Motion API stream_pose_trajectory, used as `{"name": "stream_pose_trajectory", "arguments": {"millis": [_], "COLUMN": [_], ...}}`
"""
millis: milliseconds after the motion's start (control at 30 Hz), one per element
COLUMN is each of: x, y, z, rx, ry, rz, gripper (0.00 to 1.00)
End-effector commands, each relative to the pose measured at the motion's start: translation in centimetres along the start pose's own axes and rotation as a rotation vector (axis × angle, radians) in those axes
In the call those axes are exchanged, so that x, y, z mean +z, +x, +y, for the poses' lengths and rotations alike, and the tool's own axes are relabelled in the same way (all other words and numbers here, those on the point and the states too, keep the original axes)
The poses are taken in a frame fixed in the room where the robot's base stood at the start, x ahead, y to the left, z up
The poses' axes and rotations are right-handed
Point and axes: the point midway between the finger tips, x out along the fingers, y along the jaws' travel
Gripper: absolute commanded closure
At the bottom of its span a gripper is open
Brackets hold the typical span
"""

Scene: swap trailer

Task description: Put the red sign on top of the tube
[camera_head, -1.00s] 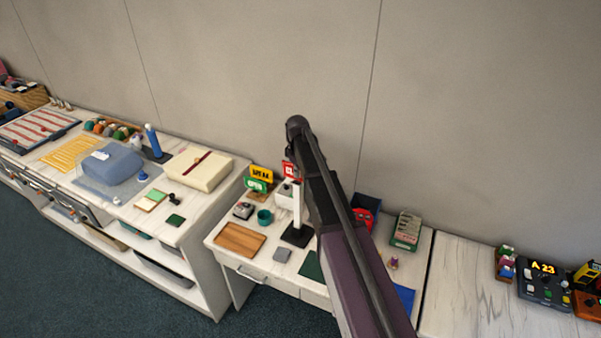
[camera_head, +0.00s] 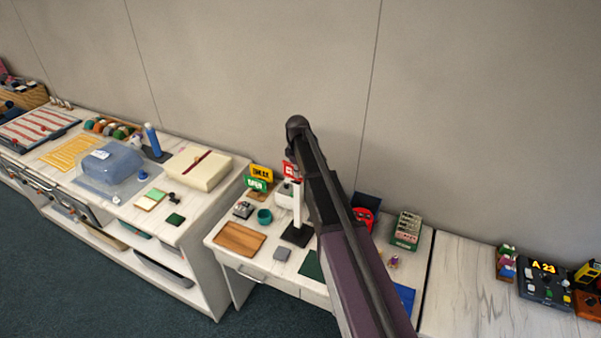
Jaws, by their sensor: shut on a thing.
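The red sign (camera_head: 289,170), with white marking, shows just left of my dark arm, and its right side is hidden behind the arm. My gripper (camera_head: 299,178) is mostly hidden by my own arm and is shut on the red sign. The tube (camera_head: 297,204) is a white upright post on a black square base (camera_head: 295,235) on the low table. In the picture the sign is just above and slightly left of the tube's top. I cannot tell whether they touch.
A yellow sign (camera_head: 262,172) and a green sign (camera_head: 256,185) stand to the left. A teal cup (camera_head: 264,216), a wooden board (camera_head: 240,239) and a grey square (camera_head: 282,254) are near the tube. A red object (camera_head: 363,218) and a card box (camera_head: 407,231) stand right of my arm.

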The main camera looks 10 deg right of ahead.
Motion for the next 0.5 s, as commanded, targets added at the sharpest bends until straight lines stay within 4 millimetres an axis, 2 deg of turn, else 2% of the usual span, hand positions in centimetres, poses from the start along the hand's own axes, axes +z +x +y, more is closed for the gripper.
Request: {"name": "stream_pose_trajectory", "arguments": {"millis": [100, 133, 233, 267, 500], "x": [0.01, 0.01, 0.01, 0.01, 0.02], "y": [-0.01, -0.01, -0.01, -0.01, 0.00], "z": [0.01, 0.01, 0.01, 0.01, 0.02], "rx": [0.000, 0.000, 0.000, 0.000, 0.000], "ry": [0.000, 0.000, 0.000, 0.000, 0.000], "rz": [0.000, 0.000, 0.000, 0.000, 0.000], "gripper": [1.00, 0.84, 0.54, 0.51, 0.51]}}
